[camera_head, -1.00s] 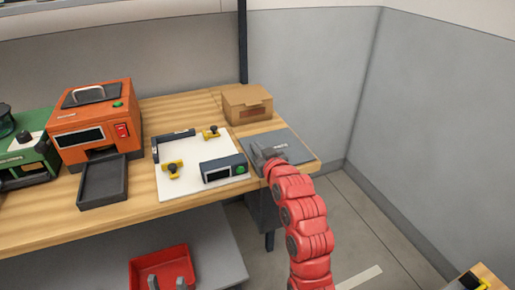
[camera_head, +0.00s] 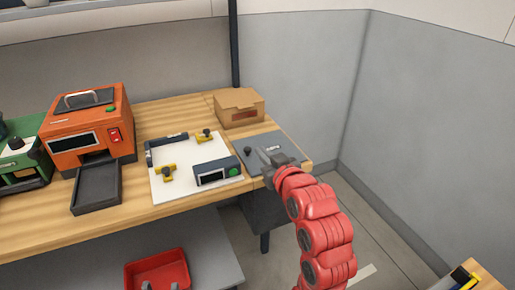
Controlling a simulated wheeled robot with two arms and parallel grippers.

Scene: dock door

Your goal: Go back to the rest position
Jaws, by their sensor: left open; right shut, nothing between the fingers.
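My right gripper (camera_head: 264,158), on the red arm, is shut and empty. Only the fingertips of my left gripper (camera_head: 160,286) show, apart from each other, at the bottom edge in front of the red bin (camera_head: 168,262). The rest of my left arm is out of view.
A cardboard box (camera_head: 240,108) stands behind. An orange machine (camera_head: 92,120) with a dark tray (camera_head: 97,188) is further left. Open floor (camera_head: 345,205) lies right of the bench.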

